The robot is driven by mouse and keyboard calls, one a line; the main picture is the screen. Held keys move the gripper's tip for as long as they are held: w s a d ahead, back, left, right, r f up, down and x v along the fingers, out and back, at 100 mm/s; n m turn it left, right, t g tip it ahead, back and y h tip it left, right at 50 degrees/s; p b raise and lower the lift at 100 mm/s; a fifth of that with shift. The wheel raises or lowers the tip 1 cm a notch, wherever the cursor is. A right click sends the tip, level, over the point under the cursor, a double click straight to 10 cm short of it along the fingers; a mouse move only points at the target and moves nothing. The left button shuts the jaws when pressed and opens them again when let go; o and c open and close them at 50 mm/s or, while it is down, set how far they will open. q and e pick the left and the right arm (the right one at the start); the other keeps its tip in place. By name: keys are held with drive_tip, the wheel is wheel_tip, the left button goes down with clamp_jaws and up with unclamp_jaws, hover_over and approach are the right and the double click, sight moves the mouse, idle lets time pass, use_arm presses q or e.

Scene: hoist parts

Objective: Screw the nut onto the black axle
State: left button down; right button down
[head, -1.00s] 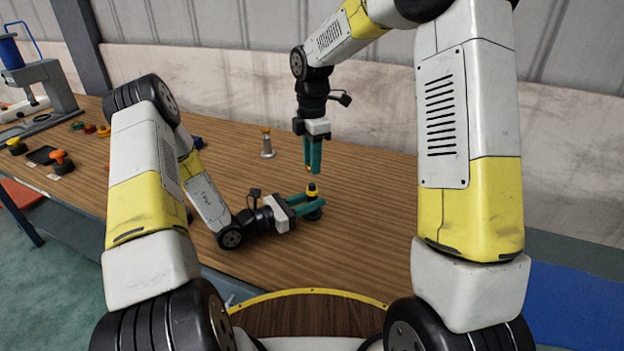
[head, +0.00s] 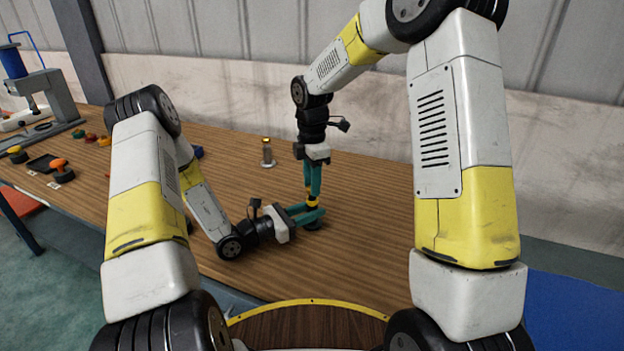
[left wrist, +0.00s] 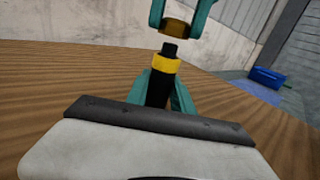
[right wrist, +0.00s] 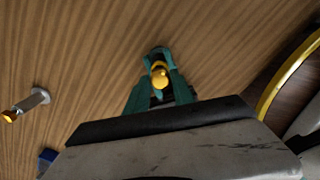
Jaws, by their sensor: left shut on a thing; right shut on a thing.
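The black axle with a yellow collar (left wrist: 167,65) stands upright on the table, its black tip showing above the collar. My left gripper (head: 312,214) lies low and horizontal, shut around the axle's black lower part, as the left wrist view shows (left wrist: 160,90). My right gripper (head: 312,190) points straight down above the axle. It is shut on the brass-yellow nut (left wrist: 176,27), which also shows between its fingers in the right wrist view (right wrist: 160,76). In the left wrist view the nut is just above the axle tip, slightly right of it; contact is hard to tell.
A grey post with a golden top (head: 267,153) stands behind on the table. Several orange, yellow and black parts (head: 60,168) and a press with a blue top (head: 45,90) are at the left. The wooden table (head: 370,200) is clear to the right.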

drive_tip(key=shift+f, duration=0.35)
drive_tip(key=shift+f, duration=0.6)
idle(0.3)
